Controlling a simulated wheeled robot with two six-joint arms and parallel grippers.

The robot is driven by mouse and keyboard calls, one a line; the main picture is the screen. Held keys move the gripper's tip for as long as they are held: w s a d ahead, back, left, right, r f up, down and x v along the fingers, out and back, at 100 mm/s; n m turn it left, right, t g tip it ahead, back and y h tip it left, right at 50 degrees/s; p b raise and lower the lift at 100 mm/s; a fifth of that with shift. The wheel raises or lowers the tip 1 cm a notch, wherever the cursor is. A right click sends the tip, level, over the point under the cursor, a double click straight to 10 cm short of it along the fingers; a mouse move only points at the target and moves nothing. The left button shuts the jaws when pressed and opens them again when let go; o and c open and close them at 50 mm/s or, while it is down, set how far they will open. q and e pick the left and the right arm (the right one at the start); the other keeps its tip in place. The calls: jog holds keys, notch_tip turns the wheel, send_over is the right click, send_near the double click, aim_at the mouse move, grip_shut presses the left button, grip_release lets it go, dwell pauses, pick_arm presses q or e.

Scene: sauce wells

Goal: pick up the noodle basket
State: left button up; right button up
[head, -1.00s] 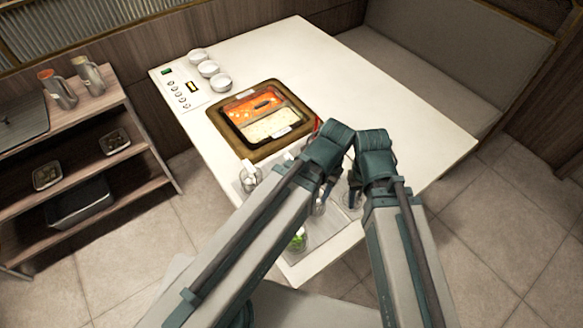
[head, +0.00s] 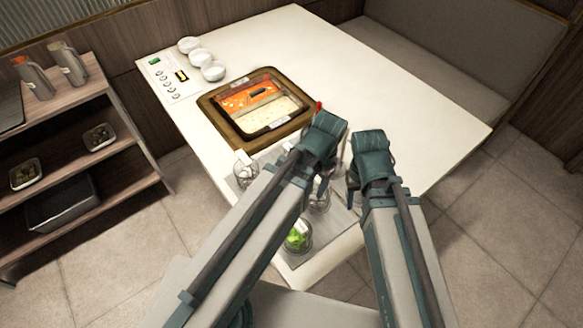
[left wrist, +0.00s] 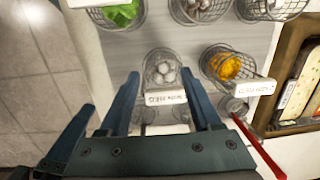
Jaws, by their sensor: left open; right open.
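Several wire baskets stand on a grey mat (left wrist: 130,42) on the table. One holds white balls (left wrist: 163,72), one something orange (left wrist: 228,66) and one green leaves (left wrist: 122,14); the leaves also show in the head view (head: 298,238). Two baskets carry white labels too small to read surely, so I cannot tell which holds noodles. My left gripper (left wrist: 160,82) is open and empty, its fingers pointing toward the white-ball basket. In the head view its fingers are mostly hidden behind its wrist. My right gripper (head: 353,186) is open and empty beside it, over the mat's right part.
A two-part hot pot (head: 222,124) with red and pale broth sits in a brown frame behind the baskets. Three white bowls (head: 200,57) stand at the far left near a control panel (head: 168,80). The table's right side is clear. A shelf (head: 110,155) stands left.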

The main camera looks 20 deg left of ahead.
pick_arm(q)
jog(key=w+a+r+m+h+p, duration=0.1)
jog(key=w+a+r+m+p, duration=0.8)
jog(key=m, duration=0.9)
jog(key=w+r, duration=0.1)
jog(key=w, duration=0.2)
jog(key=shift+a+r+p, duration=0.25)
jog(key=shift+r+p, duration=0.05)
pick_arm(e)
notch_tip(320, 180, up, 11)
jog(key=shift+f, duration=0.15)
pick_arm(q)
jog(key=shift+f, duration=0.1)
pick_arm(e)
jog(key=shift+f, duration=0.1)
pick_arm(q)
notch_tip(320, 180, down, 8)
jog(key=b, duration=0.8)
jog(key=shift+f+b, duration=0.2)
jog(key=shift+b, duration=0.15)
pick_arm(e)
notch_tip(320, 180, down, 8)
jog(key=shift+f, duration=0.25)
